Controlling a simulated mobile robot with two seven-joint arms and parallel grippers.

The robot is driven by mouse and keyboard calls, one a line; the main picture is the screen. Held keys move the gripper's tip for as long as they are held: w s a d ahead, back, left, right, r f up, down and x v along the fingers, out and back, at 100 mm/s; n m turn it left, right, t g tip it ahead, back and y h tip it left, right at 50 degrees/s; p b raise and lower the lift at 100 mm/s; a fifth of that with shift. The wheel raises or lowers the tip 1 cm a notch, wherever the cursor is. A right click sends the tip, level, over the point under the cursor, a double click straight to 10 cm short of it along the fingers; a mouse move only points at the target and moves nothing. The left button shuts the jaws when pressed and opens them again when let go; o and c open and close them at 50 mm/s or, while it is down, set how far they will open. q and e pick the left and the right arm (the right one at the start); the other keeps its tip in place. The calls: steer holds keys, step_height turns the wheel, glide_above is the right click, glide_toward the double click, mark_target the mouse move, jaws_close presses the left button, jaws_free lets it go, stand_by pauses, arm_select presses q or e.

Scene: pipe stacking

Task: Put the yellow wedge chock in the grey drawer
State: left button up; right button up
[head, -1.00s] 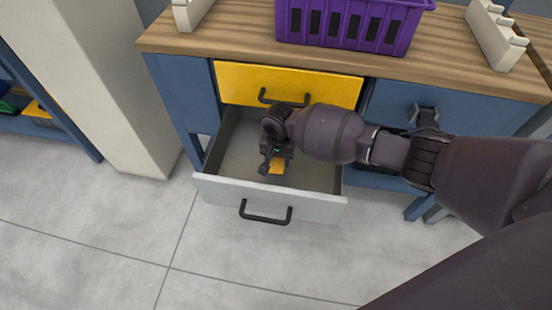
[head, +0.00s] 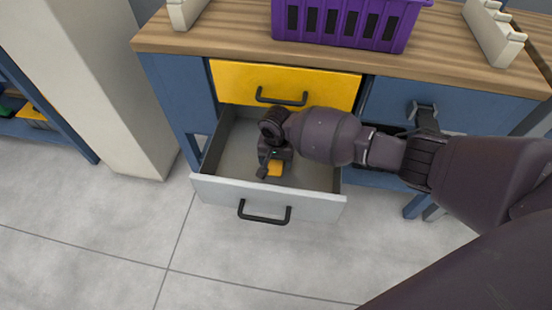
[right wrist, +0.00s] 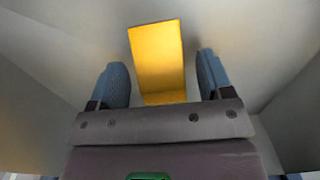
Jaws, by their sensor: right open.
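The yellow wedge chock (head: 275,168) lies inside the open grey drawer (head: 268,198), partly hidden by my right gripper in the head view. In the right wrist view the chock (right wrist: 158,60) lies between and beyond the two fingers, with a gap on each side. My right gripper (head: 270,173) is inside the drawer at the chock. In the right wrist view the gripper (right wrist: 162,80) is open, its blue-grey fingers apart and not touching the chock. My left gripper is not in view.
Above the grey drawer is a shut yellow drawer (head: 285,85). A purple crate (head: 345,25) stands on the wooden worktop (head: 230,38). A pale column (head: 95,80) stands to the left. The floor in front is clear.

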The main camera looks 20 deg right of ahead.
steer(key=r+p, duration=0.1)
steer(key=r, duration=0.3)
steer(key=shift+w+r+p, duration=0.2)
steer(key=shift+r+p, duration=0.1)
steer(key=shift+p, duration=0.05)
arm_select(q)
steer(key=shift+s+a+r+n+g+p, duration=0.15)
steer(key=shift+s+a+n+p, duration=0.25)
steer(key=shift+p, duration=0.4)
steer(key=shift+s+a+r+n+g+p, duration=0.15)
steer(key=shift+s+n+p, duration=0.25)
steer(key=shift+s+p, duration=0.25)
arm_select(e)
step_height(320, 180, up, 8)
steer(key=shift+s, duration=0.25)
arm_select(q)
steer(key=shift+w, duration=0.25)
arm_select(e)
steer(key=shift+f, duration=0.1)
